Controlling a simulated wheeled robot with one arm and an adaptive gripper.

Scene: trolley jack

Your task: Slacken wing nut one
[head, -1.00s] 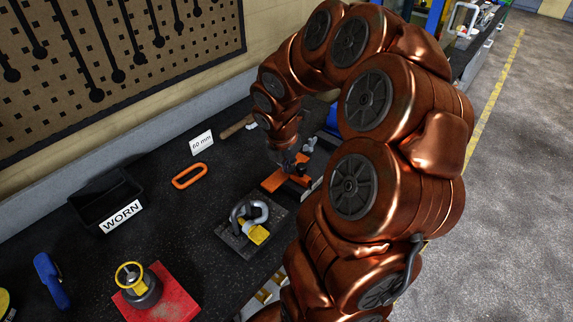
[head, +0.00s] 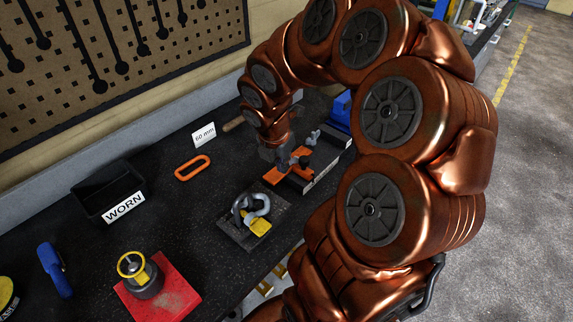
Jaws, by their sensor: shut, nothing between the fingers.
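An orange fixture (head: 272,177) lies on the dark bench below the end of my arm. A small grey wing-shaped part (head: 313,137), apparently a wing nut, stands at its far right. A second small part (head: 304,161) shows just right of my gripper; it looks like another wing nut, but I cannot tell which is number one. My gripper (head: 284,162) points down at the fixture and is shut, with nothing held. Its fingertips are small and dark here, so I cannot tell whether they touch the fixture. My arm hides part of the area.
A dark plate (head: 240,238) with a grey shackle (head: 240,204) lies in front. An orange ring (head: 192,168), a "60 mm" card (head: 204,135), a black "WORN" tray (head: 92,200) and a red block (head: 180,302) stand left. The bench between them is clear.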

